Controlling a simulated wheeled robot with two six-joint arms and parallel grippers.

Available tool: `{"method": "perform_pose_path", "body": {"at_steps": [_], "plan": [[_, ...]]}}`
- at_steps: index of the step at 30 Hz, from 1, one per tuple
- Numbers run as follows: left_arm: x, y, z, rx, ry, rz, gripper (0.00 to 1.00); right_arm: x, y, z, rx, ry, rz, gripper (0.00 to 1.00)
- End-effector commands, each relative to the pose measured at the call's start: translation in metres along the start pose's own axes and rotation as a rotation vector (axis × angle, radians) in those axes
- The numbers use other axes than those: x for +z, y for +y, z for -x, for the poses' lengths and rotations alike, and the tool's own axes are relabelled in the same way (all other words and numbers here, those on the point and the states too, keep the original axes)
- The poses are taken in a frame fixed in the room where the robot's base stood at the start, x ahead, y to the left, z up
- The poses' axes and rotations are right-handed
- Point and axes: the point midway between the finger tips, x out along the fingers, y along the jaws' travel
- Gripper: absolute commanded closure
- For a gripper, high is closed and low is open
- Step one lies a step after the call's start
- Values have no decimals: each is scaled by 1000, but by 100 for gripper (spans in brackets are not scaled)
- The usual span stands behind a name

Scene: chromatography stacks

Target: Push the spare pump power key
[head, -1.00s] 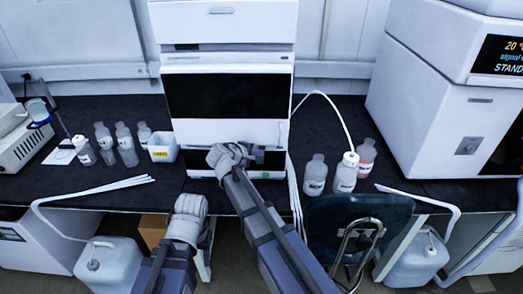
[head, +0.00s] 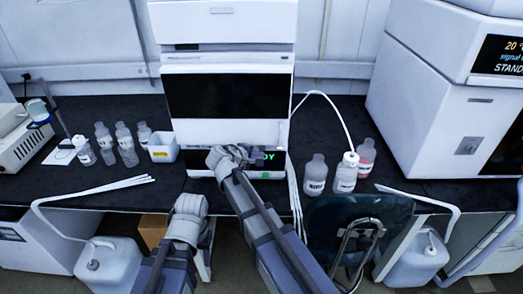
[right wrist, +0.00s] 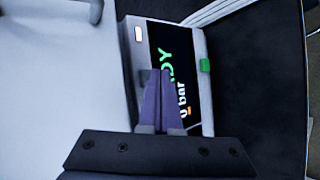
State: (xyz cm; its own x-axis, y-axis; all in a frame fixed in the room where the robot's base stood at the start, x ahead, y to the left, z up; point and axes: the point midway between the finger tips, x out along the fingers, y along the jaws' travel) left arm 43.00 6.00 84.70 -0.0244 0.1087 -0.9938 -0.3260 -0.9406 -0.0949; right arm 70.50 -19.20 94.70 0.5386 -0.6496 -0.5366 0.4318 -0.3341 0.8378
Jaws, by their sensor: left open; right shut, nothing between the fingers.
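The pump (head: 205,173) is the low white module at the bottom of the middle stack. Its dark display shows green letters "DY" (head: 268,156) in the head view, partly hidden by my right gripper (head: 230,155). In the right wrist view the display (right wrist: 182,75) reads "DY" and "0 bar". A small pale, orange-edged key (right wrist: 138,33) and a green part (right wrist: 205,64) sit on the pump front. My right gripper (right wrist: 160,75) is shut and empty, in front of the display; contact cannot be told. My left gripper (head: 190,205) is open below the bench edge.
Several bottles (head: 125,146) and a white tub (head: 163,147) stand left of the stack. More bottles (head: 345,172) stand to the right. A dark chair (head: 355,218) is at the right front. A large white instrument (head: 425,95) stands at the right.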

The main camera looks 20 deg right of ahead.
Motion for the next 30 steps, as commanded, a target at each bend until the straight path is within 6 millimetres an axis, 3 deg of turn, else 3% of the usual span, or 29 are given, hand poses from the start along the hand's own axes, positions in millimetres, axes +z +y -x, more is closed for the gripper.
{"method": "perform_pose_path", "body": {"at_steps": [14, 30], "plan": [[0, 0, 0, 0, 0, 0, 50, 4, -4, 5, 0, 0, 0, 100], [0, 0, 0, 0, 0, 0, 50, 29, -28, 38, 0, 0, 1, 100]]}}
